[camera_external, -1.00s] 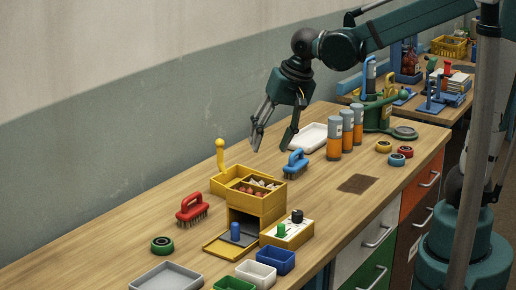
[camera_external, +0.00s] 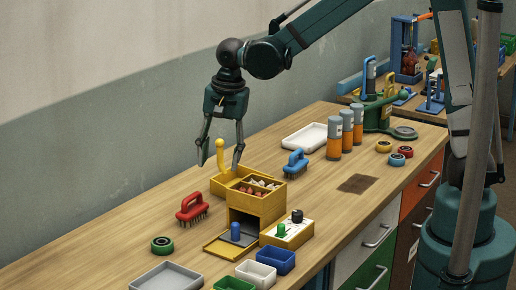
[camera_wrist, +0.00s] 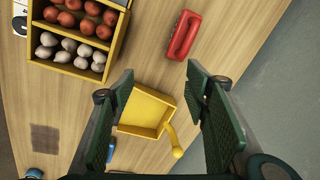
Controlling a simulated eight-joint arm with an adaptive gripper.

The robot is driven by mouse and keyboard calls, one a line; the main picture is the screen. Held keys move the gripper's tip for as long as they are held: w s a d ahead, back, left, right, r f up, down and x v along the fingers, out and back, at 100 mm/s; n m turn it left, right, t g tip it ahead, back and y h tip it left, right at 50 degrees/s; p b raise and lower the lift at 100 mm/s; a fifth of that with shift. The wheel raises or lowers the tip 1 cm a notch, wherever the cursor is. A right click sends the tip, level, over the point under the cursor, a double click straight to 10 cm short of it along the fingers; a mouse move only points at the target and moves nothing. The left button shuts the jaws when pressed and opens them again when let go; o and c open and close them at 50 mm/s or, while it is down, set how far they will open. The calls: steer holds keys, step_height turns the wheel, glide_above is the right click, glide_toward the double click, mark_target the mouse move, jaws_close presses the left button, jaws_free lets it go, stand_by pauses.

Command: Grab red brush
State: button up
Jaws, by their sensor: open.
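The red brush (camera_external: 191,208) stands on the wooden bench left of the yellow box, its handle up and dark bristles down. In the wrist view the red brush (camera_wrist: 181,35) lies at the top, beyond the fingertips and slightly right of middle. My gripper (camera_external: 221,168) is open and empty, pointing down above the bench near the yellow tray with the upright knob. It is behind and right of the red brush, apart from it. In the wrist view the open fingers (camera_wrist: 166,85) frame the yellow tray below.
The yellow box (camera_external: 257,198) with red and white round items stands right of the brush; a yellow tray with a tall knob (camera_external: 220,157) is close to the fingers. A blue brush (camera_external: 295,163) is farther right. Bench left of the red brush is clear.

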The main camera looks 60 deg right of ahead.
mark_target(192, 208)
steer(key=w+a+f+m+p, duration=0.1)
steer(key=a+f, duration=0.1)
steer(key=w+a+f+m+g+p, duration=0.1)
steer(key=w, duration=0.1)
steer(key=w+a+f+m, duration=0.1)
steer(key=a+f, duration=0.1)
steer(key=shift+w+a+f+p, duration=0.25)
steer(key=shift+a+f+p, duration=0.1)
steer(key=shift+p, duration=0.05)
steer(key=shift+w+a+f+m+g, duration=0.3)
steer(key=shift+a+f+m, duration=0.15)
steer(key=shift+f, duration=0.25)
steer(key=shift+f, duration=1.3)
steer(key=shift+f, duration=0.1)
steer(key=shift+f, duration=2.5)
steer(key=shift+c, duration=0.6)
